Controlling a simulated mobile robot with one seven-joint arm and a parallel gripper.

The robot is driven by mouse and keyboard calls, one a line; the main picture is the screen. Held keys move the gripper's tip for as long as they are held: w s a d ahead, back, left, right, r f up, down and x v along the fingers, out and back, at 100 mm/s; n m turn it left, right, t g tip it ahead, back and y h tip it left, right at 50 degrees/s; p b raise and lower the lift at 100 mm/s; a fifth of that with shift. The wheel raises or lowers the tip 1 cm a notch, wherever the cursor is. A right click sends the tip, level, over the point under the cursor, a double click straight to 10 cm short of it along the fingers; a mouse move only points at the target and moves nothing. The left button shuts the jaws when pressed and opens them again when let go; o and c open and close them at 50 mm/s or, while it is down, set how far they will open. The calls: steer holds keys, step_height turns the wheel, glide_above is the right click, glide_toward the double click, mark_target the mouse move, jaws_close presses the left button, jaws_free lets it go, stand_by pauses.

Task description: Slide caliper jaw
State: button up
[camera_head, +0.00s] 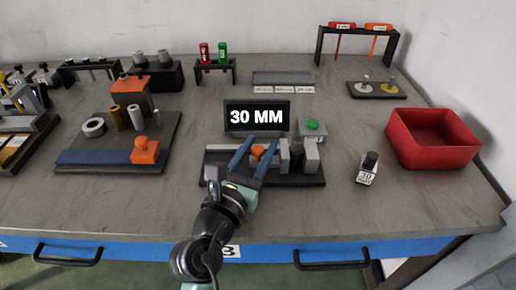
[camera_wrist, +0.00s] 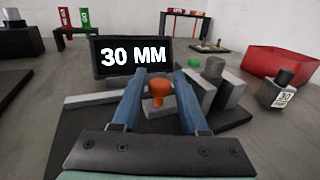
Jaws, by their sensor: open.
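The caliper sits on a dark base plate (camera_head: 312,180) at the table's front middle, with grey jaw blocks (camera_head: 311,155) to the right of an orange knob (camera_head: 258,152). The orange knob also shows in the wrist view (camera_wrist: 159,92), on top of a grey slide part. My gripper (camera_head: 263,142) is open and empty, its two blue fingers one on each side of the knob in both views. No contact with the knob is visible. A black display (camera_head: 257,117) behind reads "30 MM". My fingers hide part of the slide.
A small block with a dark knob and a label (camera_head: 367,170) stands right of the caliper. A red bin (camera_head: 432,138) is farther right. A green button box (camera_head: 313,126) is behind the jaws. A tooling board (camera_head: 85,152) lies to the left.

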jaws_close()
stand_by(1.3)
